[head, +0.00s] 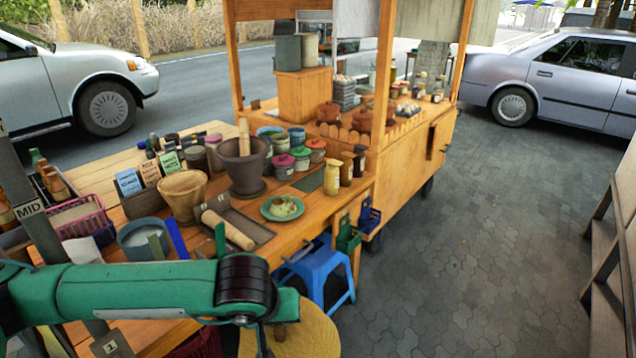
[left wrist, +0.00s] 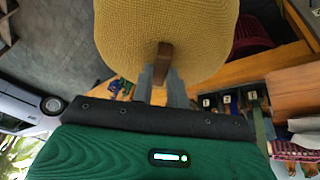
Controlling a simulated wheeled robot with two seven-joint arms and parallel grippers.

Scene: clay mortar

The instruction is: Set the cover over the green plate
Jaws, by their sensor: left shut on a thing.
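The green plate (head: 268,203) lies on the wooden cart top, right of the rolling pin, with some food on it and nothing over it. The cover is a yellow woven dome (head: 313,337) at the bottom of the head view, in front of the cart and partly hidden by my left arm. In the left wrist view the cover (left wrist: 140,35) fills the top middle. My left gripper (left wrist: 164,82) is shut on the brown wooden handle of the cover. My right gripper is not in view.
A wooden rolling pin (head: 228,230) on a dark tray lies beside the plate. A dark stone mortar (head: 243,172), a wooden mortar (head: 183,194) and several lidded pots stand behind. A blue stool (head: 318,268) stands below the cart edge.

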